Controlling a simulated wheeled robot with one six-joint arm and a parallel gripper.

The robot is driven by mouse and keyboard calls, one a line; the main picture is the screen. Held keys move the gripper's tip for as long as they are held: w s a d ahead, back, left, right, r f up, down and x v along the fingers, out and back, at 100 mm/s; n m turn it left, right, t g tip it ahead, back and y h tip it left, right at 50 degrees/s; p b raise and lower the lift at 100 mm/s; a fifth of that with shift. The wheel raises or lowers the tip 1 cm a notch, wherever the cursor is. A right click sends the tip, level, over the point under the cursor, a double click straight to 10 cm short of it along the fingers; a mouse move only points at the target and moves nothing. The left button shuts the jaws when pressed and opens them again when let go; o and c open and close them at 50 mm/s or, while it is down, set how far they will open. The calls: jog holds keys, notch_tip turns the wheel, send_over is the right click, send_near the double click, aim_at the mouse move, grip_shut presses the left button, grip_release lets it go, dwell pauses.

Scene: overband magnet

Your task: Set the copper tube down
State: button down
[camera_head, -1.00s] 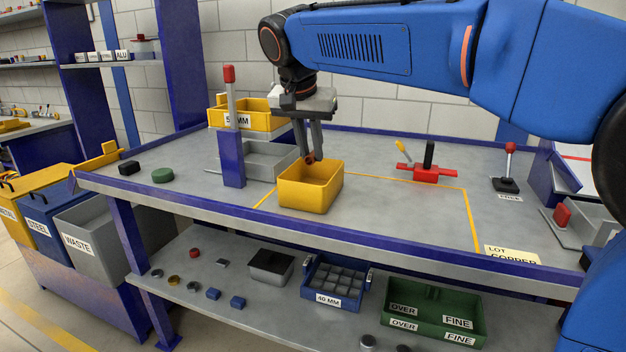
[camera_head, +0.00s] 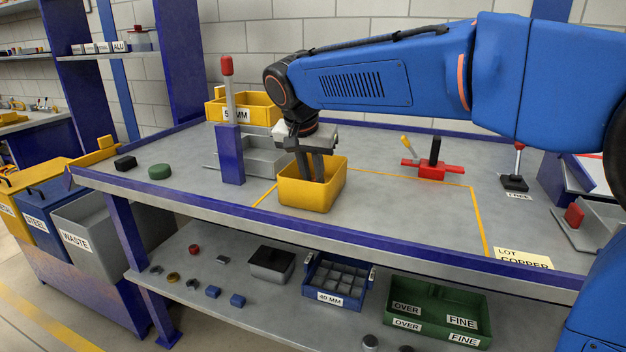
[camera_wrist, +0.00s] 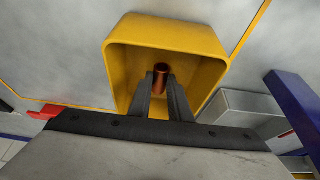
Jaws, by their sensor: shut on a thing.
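The copper tube (camera_wrist: 161,76) shows in the wrist view between my fingertips, inside the yellow bin. The yellow bin (camera_head: 311,198) stands on the bench near its front edge, and it also fills the middle of the wrist view (camera_wrist: 118,68). My gripper (camera_head: 318,178) points down into the bin and is shut on the tube; its fingers also show in the wrist view (camera_wrist: 164,97). In the head view the bin's front wall hides the fingertips and the tube. I cannot tell whether the tube touches the bin floor.
A yellow tray (camera_head: 230,107) sits behind. A red clamp (camera_head: 433,166) is to the right. The bench (camera_head: 400,210) right of the bin is clear.

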jog(key=shift+f, duration=0.5)
jog(key=shift+f, duration=0.1)
jog(key=c, duration=1.6)
grip_release()
jog(key=shift+c, duration=0.2)
jog(key=v, duration=1.2)
